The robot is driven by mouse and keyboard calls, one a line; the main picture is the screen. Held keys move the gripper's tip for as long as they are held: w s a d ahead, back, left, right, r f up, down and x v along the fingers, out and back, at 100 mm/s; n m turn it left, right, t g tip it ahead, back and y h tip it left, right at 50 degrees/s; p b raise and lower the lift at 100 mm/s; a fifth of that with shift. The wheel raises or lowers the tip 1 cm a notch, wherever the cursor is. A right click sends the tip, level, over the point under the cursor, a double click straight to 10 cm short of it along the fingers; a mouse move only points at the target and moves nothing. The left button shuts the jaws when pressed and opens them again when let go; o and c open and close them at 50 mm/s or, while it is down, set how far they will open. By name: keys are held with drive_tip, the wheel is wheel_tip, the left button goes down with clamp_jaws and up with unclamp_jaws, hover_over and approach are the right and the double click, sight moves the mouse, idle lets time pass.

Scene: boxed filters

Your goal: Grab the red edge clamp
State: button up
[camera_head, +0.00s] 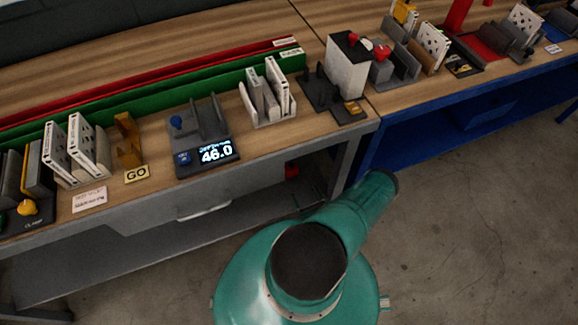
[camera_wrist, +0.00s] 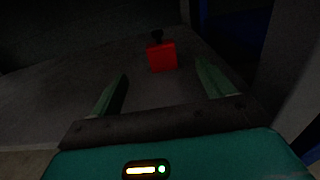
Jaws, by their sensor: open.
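The red edge clamp (camera_wrist: 162,58) is a small red block with a dark knob on top. In the wrist view it rests on a dim grey surface, ahead of my gripper (camera_wrist: 160,70). My gripper is open, with its two green fingers spread and nothing held. The clamp appears in line with the gap between the fingertips, apart from both. In the head view a small red patch (camera_head: 291,170) shows beneath the bench top, probably the same clamp.
A wooden bench top (camera_head: 330,125) overhangs a grey lower shelf (camera_head: 130,260). A display reading 46.0 (camera_head: 216,152), filter racks and a white box (camera_head: 347,75) stand on the bench. A blue bench (camera_head: 420,125) adjoins at right. In the wrist view, dark uprights stand right of the clamp.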

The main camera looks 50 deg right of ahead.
drive_tip(key=shift+d+f, duration=0.1)
drive_tip(key=shift+d, duration=0.05)
approach(292, 168)
drive_tip(key=x, duration=0.4)
drive_tip(key=shift+s+f, duration=0.1)
drive_tip(key=shift+f, duration=0.05)
drive_tip(key=shift+x, duration=2.8)
drive_tip(key=c, duration=1.1)
drive_tip(key=shift+r, duration=0.2)
